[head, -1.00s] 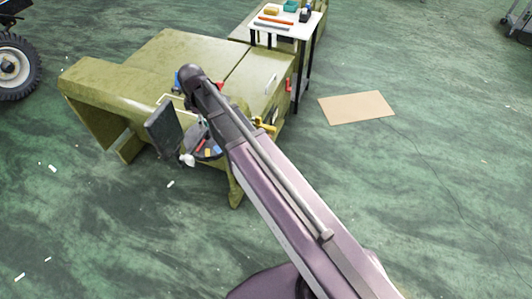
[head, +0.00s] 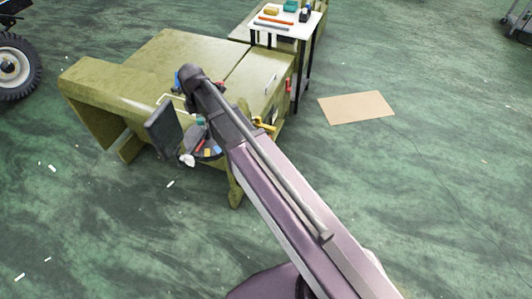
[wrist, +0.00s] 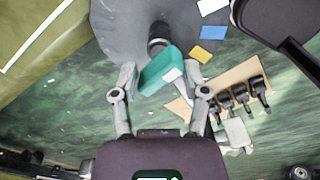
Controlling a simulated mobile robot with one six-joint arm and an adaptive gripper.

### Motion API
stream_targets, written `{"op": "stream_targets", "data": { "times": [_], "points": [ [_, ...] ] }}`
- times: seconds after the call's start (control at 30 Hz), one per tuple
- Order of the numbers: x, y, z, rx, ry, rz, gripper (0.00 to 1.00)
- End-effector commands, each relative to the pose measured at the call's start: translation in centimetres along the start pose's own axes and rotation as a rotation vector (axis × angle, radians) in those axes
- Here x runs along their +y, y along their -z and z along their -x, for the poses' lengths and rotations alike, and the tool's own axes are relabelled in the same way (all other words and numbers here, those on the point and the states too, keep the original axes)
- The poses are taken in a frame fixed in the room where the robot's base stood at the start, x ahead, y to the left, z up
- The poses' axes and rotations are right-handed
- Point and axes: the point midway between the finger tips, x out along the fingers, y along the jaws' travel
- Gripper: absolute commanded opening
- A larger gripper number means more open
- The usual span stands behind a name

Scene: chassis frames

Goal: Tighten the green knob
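The green knob (wrist: 158,70) is a teal-green block on a dark stem, in front of a grey round panel (wrist: 115,25) in the wrist view. A white patch shows on its right end. My gripper (wrist: 160,72) has its two fingers spread, one on each side of the knob. A narrow gap shows at the left finger; I cannot tell whether the right finger touches. In the head view a small bit of teal (head: 200,121) shows beside my arm, which hides most of the panel and the gripper.
Blue (wrist: 213,32) and yellow (wrist: 201,53) tags lie right of the knob. Several black-headed parts (wrist: 240,96) stand farther right. The olive chassis body (head: 165,65) is behind my arm. A white table (head: 285,22) with small items stands at the back.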

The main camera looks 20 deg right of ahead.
Motion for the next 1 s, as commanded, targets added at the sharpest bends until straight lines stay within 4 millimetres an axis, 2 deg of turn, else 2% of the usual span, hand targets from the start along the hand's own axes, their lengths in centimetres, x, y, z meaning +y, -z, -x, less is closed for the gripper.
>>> {"op": "stream_targets", "data": {
  "times": [0.67, 1.0],
  "points": [
    [-0.1, 0.0, 0.0, 0.001, 0.001, 0.46, 0.57],
    [0.0, 0.0, 3.4, 0.001, 0.001, 0.463, 0.57]
  ]
}}
